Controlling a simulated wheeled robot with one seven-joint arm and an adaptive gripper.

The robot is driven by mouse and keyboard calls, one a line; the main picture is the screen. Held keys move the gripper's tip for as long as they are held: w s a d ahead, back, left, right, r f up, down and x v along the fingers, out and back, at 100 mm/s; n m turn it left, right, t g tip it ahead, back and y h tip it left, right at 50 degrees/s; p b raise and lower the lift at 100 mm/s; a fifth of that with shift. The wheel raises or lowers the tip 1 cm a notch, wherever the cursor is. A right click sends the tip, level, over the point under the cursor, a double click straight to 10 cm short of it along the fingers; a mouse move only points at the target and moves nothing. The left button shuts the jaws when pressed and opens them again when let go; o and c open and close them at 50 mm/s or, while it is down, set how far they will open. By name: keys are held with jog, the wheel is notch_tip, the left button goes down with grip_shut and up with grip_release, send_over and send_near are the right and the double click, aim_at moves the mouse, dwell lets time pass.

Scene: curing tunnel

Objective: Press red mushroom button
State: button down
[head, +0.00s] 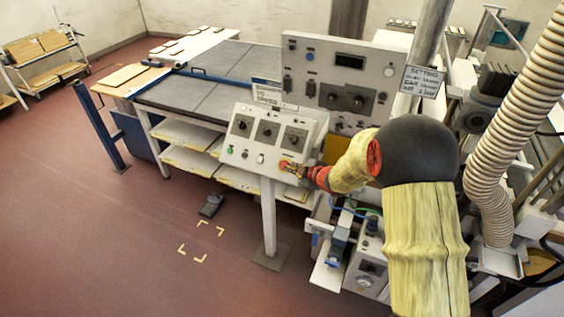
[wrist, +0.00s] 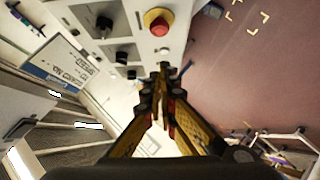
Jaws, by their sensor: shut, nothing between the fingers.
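The red mushroom button (wrist: 157,21) has a yellow collar and sits at the end of a row on a light grey sloped control panel (wrist: 122,14). In the head view this panel (head: 252,110) stands on a post, and the button (head: 284,163) is at its lower right corner, partly hidden by my gripper. My gripper (wrist: 162,70) is shut and empty. In the wrist view its fingertips lie below the button in the picture, apart from it there. In the head view my gripper (head: 293,168) reaches in from the right, close to the button; contact cannot be told.
Black knobs (head: 265,131) and a green button (head: 230,150) share the panel. A larger grey cabinet (head: 340,85) with a sign (head: 422,81) stands behind. A flexible hose (head: 515,110) hangs at the right. A foot pedal (head: 211,206) lies on the red floor, which is open at left.

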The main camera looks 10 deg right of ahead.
aim_at(283, 164)
jog(key=shift+w+a+r, duration=0.15)
jog(key=x, duration=0.4)
jog(key=d+x, duration=0.1)
jog(key=x, duration=0.6)
jog(key=shift+w+d+f, duration=0.1)
jog(key=shift+w+f, duration=0.1)
jog(key=shift+f, duration=0.3)
jog(key=shift+w+d+f, duration=0.3)
jog(key=shift+w+f, duration=0.2)
jog(key=shift+f, duration=0.05)
jog(key=shift+d+f, duration=0.1)
